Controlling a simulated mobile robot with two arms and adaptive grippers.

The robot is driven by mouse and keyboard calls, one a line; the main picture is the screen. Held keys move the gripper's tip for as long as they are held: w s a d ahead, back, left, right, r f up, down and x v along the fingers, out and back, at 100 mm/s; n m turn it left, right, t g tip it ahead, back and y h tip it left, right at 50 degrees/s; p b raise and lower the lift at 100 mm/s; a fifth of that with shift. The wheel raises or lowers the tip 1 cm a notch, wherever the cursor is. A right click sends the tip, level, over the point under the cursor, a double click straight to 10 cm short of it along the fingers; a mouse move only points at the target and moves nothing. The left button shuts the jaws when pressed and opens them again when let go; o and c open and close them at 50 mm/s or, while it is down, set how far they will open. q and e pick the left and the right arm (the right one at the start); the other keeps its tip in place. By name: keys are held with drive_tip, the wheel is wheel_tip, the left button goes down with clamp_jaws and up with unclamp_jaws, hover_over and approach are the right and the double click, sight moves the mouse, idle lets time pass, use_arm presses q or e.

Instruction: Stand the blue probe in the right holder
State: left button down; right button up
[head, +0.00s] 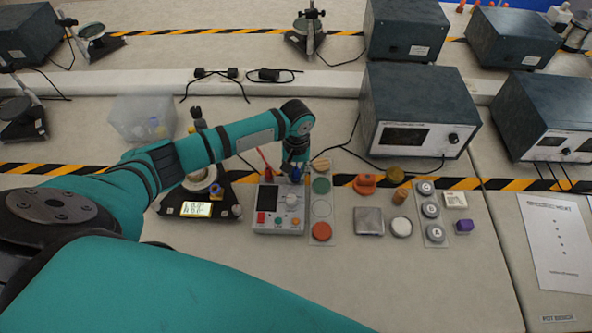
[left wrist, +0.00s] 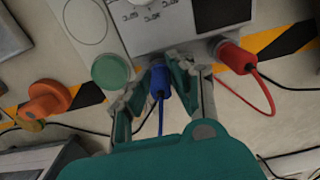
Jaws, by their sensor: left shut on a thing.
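My left gripper (head: 293,170) is at the back edge of the grey meter box (head: 266,224). In the left wrist view its fingers (left wrist: 163,72) are closed around the blue probe (left wrist: 160,80), whose blue cable trails back between them. The blue probe is at the box's edge, beside the green disc; its tip and the right holder under it are mostly hidden, so I cannot tell how far it is in. The red probe (left wrist: 236,58) stands at the other holder (left wrist: 217,43), with a red cable. My right gripper is not in view.
A strip with green (head: 321,185) and orange-red discs lies right of the box. An orange knobbed piece (head: 366,184), a metal square (head: 368,221) and several weights are further right. A scale (head: 168,204) stands left; a large instrument (head: 417,115) stands behind right.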

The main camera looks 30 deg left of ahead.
use_arm(q)
drive_tip(key=shift+f, duration=0.35)
drive_tip(key=c, duration=0.8)
unclamp_jaws()
drive_tip(key=shift+c, duration=0.2)
drive_tip(key=shift+r, duration=0.1)
wheel_tip(320, 180, up, 8)
drive_tip(key=p, duration=0.8)
drive_tip(key=shift+f+p, duration=0.25)
drive_tip(key=shift+p, duration=0.1)
